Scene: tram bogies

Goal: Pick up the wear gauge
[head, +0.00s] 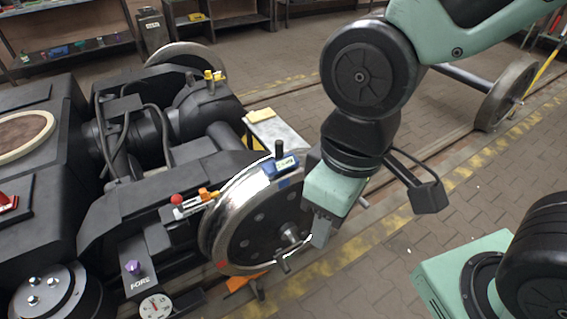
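A blue device with a pale display and a black knob, which looks like the wear gauge (284,166), sits on the upper rim of the shiny wheel (237,197). My gripper (320,237) points down beside the wheel's right side, below and to the right of the blue device. It appears empty, but its fingers are seen edge-on and their gap cannot be made out. The blue device is mostly visible, with my gripper apart from it.
A silver and orange tool (194,203) with a red knob lies on the dark bogie frame (130,215). A dial (155,307) and purple knob (133,267) are at lower left. A pale plate (275,135) stands behind the wheel.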

